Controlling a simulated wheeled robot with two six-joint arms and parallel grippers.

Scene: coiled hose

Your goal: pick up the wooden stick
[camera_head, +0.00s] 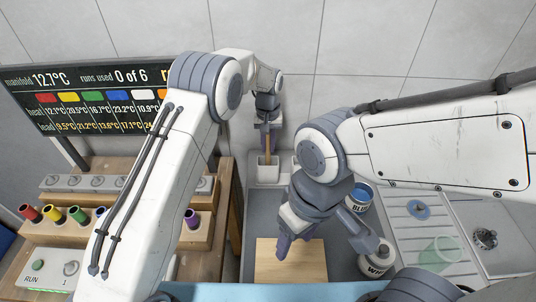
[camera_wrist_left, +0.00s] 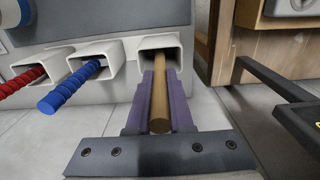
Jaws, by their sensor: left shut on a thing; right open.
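The wooden stick (camera_wrist_left: 159,118) is a plain tan rod between the purple fingers of my left gripper (camera_wrist_left: 160,85) in the left wrist view. My left gripper is shut on it. The stick's far end is inside a white square holder (camera_wrist_left: 147,43). In the head view my left gripper (camera_head: 267,117) is above the holder (camera_head: 267,170), with the stick (camera_head: 267,143) running down towards it. My right gripper (camera_head: 320,238) is open and empty above a wooden board (camera_head: 290,264).
Two more holders beside it hold a red twisted rod (camera_wrist_left: 22,81) and a blue one (camera_wrist_left: 70,88). A blue-labelled pot (camera_head: 359,197) and a white-labelled pot (camera_head: 377,262) stand near my right gripper. A display board (camera_head: 90,98) stands at the left.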

